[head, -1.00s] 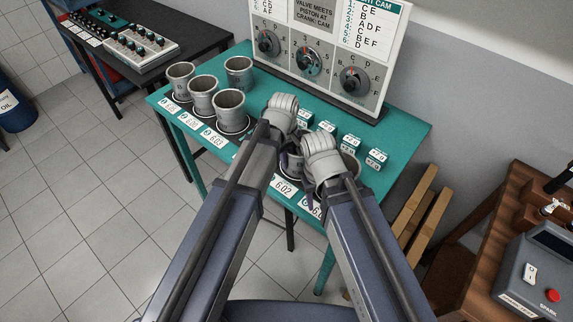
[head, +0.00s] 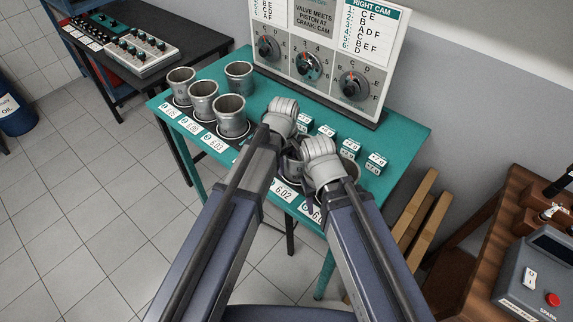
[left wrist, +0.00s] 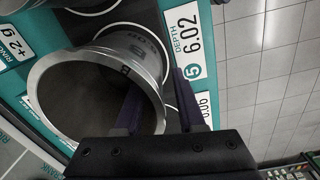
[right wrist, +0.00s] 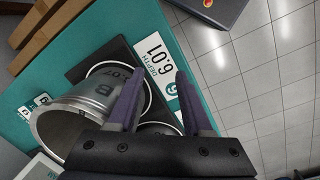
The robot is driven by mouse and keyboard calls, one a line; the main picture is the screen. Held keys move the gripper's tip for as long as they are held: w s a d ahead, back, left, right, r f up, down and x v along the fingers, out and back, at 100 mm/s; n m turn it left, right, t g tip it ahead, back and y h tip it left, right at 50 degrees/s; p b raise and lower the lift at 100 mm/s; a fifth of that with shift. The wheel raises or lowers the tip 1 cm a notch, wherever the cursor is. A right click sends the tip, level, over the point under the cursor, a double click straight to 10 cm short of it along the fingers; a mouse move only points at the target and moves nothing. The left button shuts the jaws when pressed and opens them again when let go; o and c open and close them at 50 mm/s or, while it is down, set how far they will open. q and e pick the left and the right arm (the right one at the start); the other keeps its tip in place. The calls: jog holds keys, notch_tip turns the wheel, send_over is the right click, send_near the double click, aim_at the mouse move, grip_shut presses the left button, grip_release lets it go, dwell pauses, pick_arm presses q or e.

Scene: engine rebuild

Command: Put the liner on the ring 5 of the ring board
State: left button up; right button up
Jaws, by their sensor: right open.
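A grey metal liner (head: 291,168) stands near ring 5, between my grippers, partly hidden by them in the head view. In the left wrist view the liner (left wrist: 50,92) has its wide rim towards the camera, and its base is beside the label (left wrist: 187,42) reading 5 and 6.02. My left gripper (left wrist: 158,80) is open, one finger over the liner's mouth and the other outside its wall. My right gripper (right wrist: 158,80) is open and empty, over the rings by the 6.01 label (right wrist: 157,62). The liner (right wrist: 92,98), marked B, is left of its fingers.
Several other liners (head: 232,116) stand on the left part of the green table (head: 405,130). Small ring-weight blocks (head: 351,144) lie behind the rings. A board with dials (head: 309,64) stands at the back edge.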

pick_arm(q)
notch_tip(320, 180, up, 12)
jog(key=p, duration=1.1)
jog(key=shift+s+a+p, duration=0.15)
jog(key=shift+p, duration=0.2)
jog(key=s+a+m+y, duration=0.1)
jog(key=s+m, duration=1.1)
jog(key=s, duration=0.1)
jog(key=shift+a+y, duration=0.3)
jog(key=shift+a, duration=0.1)
